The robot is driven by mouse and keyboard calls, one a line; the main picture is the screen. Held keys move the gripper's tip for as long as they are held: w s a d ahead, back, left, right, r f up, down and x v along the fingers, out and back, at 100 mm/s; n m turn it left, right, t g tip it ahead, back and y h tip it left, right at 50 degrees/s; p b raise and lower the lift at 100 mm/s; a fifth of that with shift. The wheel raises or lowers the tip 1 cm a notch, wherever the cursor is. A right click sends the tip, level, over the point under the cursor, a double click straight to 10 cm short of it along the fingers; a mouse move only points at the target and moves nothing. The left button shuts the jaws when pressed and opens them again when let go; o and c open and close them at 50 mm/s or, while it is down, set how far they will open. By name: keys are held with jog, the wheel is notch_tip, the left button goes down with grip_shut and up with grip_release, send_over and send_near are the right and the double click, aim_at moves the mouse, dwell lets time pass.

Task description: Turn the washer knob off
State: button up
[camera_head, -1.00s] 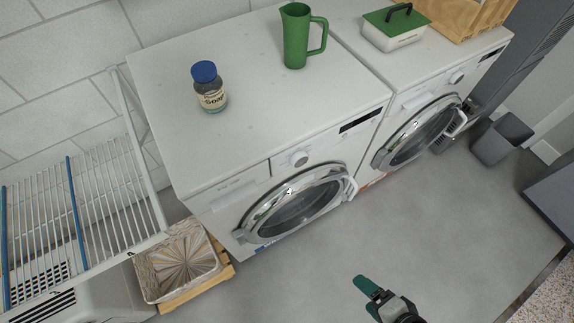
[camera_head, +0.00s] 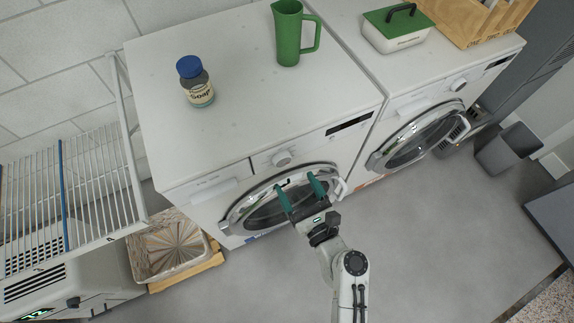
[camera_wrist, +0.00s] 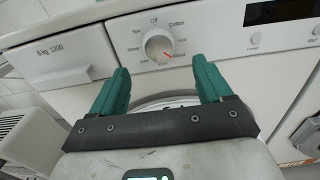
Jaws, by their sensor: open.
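The washer knob (camera_head: 282,158) is a round white dial on the front panel of the left machine (camera_head: 216,189), above its round door. In the wrist view the knob (camera_wrist: 158,45) has printed labels around it, "Off" at the top and "Cotton" at upper right. A red mark on the knob points toward the lower right. My gripper (camera_head: 301,180) is open, with two green fingers in front of the washer door, just below the knob. In the wrist view the fingers of my gripper (camera_wrist: 160,80) are spread on either side below the knob, touching nothing.
A blue-capped soap jar (camera_head: 197,84) and a green pitcher (camera_head: 289,36) stand on the washer. A second machine (camera_head: 398,112) stands to the right, with a green-lidded box (camera_head: 396,28) on top. A wire rack (camera_head: 75,190) and a basket (camera_head: 168,249) are at left. Grey floor is clear at front.

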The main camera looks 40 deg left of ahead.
aim_at(284, 163)
jog(key=x, duration=0.6)
jog(key=shift+a, duration=0.25)
jog(key=shift+c, duration=0.3)
jog(key=c, duration=0.9)
jog(key=shift+c, duration=0.2)
jog(key=shift+n+b, duration=0.3)
